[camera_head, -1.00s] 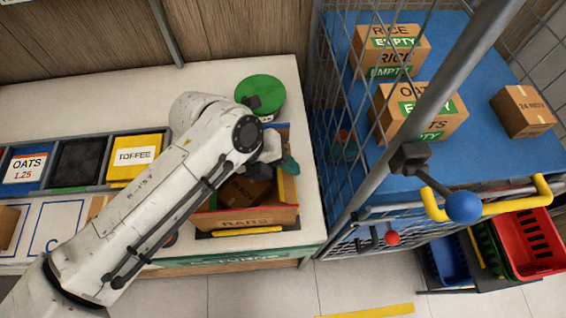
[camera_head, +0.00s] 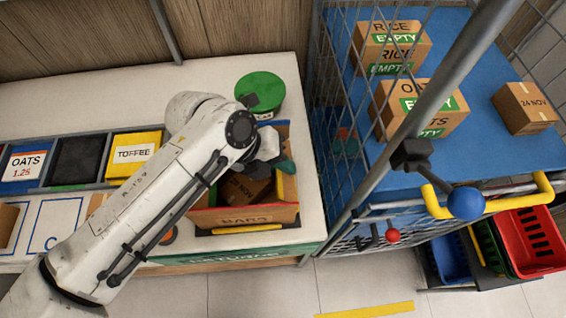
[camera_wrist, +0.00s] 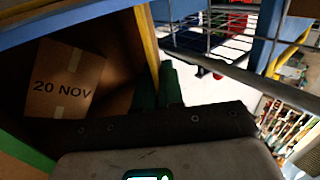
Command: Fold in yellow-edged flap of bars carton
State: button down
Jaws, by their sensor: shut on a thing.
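The bars carton (camera_head: 243,218) is an open brown box on the counter's right end, with its lettered side toward the front. A brown box marked 20 NOV (camera_wrist: 65,80) lies inside it and partly shows in the head view (camera_head: 243,188). The yellow-edged flap (camera_wrist: 147,45) stands up at the carton's right side; its yellow also shows in the head view (camera_head: 288,186). My gripper (camera_wrist: 158,88) is at this flap, its green fingers on either side of it and shut on it. My arm hides part of the carton's left and back.
A green round tub (camera_head: 261,92) stands behind the carton. A blue-decked wire cage cart (camera_head: 500,155) with boxes is close on the right. Bins, including a yellow TOFFEE bin (camera_head: 125,168), line the counter at left. The counter behind the bins is clear.

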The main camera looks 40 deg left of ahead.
jog(key=t+h+b, duration=0.2)
jog(key=b, duration=0.1)
jog(key=f+t+b, duration=0.1)
jog(key=shift+s+a+h, duration=0.35)
jog(key=shift+h, duration=0.05)
jog(key=c, duration=1.3)
grip_release()
jog(key=shift+c, duration=0.2)
jog(key=shift+a, duration=0.1)
jog(key=b+v, duration=0.3)
jog(key=v, duration=0.7)
jog(key=shift+s+r, duration=0.25)
jog(key=shift+r, duration=0.05)
jog(key=shift+a, duration=0.1)
